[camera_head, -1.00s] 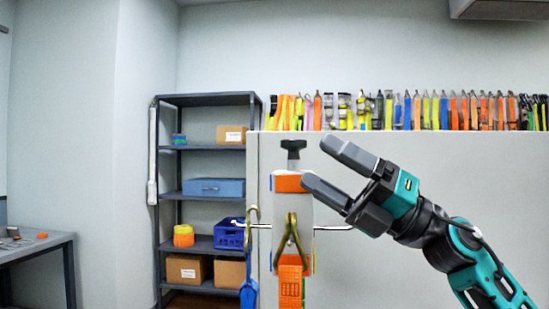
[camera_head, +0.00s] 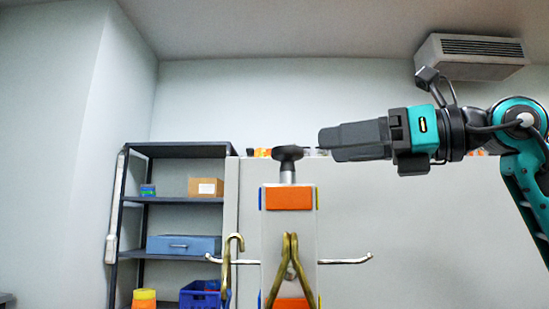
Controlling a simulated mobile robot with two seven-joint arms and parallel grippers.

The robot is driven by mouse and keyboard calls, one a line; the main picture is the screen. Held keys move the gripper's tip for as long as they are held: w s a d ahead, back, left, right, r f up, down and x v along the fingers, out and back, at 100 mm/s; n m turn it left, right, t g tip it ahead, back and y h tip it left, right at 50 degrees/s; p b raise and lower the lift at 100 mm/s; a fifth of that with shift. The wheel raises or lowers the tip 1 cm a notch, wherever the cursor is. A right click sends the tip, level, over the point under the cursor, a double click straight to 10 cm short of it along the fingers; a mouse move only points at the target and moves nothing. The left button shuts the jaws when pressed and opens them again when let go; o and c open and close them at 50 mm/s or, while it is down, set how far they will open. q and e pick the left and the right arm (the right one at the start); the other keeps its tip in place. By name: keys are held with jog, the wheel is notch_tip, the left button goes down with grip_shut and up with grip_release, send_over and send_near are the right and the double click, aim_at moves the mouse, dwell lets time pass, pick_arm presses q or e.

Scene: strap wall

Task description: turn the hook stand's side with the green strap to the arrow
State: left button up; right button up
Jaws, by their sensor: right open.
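The hook stand (camera_head: 289,232) stands upright in the middle, a white post with a black T-shaped knob (camera_head: 288,155) on top. No green strap or arrow shows. My right gripper (camera_head: 322,139) is level, just right of the knob and apart from it in the picture, seen edge-on and open. My left gripper is not in view.
A white partition (camera_head: 400,220) stands behind the stand. A dark shelf (camera_head: 180,150) with boxes and a blue bin (camera_head: 203,295) is at the back left. An air unit (camera_head: 473,56) hangs at the upper right.

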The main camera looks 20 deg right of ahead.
aim_at(276, 153)
jog(key=x, duration=1)
jog(key=shift+w+a, duration=0.1)
jog(key=shift+a, duration=0.1)
grip_shut()
